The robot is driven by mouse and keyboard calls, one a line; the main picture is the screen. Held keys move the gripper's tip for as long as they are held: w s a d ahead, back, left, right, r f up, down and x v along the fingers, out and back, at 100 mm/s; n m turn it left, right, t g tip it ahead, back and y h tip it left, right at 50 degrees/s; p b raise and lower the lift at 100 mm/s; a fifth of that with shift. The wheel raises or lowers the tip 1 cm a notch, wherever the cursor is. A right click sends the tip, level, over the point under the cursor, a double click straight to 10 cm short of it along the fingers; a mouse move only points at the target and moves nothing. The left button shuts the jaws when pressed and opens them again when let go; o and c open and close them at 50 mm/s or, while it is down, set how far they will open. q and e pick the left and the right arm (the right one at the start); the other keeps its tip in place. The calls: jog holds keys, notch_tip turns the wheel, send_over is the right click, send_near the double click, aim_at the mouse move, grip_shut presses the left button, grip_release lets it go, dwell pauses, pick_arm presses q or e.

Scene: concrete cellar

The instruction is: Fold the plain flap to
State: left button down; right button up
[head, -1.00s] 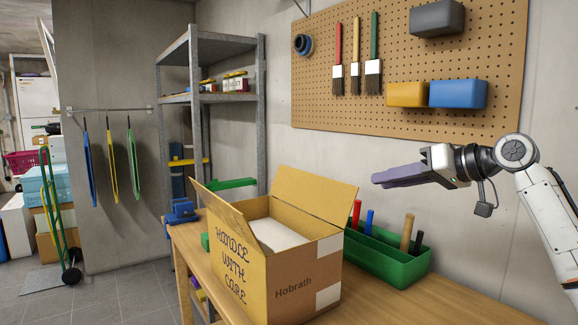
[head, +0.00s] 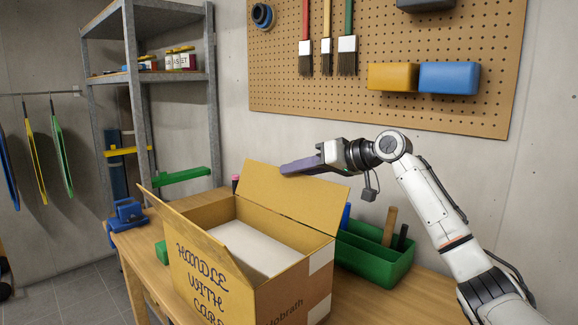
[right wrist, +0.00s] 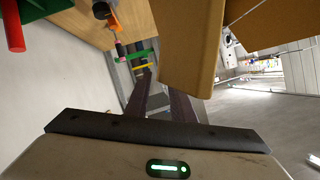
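An open cardboard box (head: 285,285) stands on the workbench, with "HANDLE WITH CARE" lettered on its left side. Its plain flap (head: 290,190) stands up along the back, leaning outward. Another flap (head: 180,222) stands up along the left side. A white thing (head: 258,248) lies inside the box. In the right wrist view, cardboard (right wrist: 187,40) is close beside the fingers (right wrist: 160,80). My left gripper is out of view.
A green bin (head: 375,258) with handled tools stands right behind the box. A blue vise-like tool (head: 127,214) is at the bench's left end. A pegboard (head: 430,105) with brushes and bins hangs behind. The bench (head: 375,305) is bare at front right.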

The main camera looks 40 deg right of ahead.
jog(key=shift+x, duration=1.2)
grip_shut()
dwell(0.6)
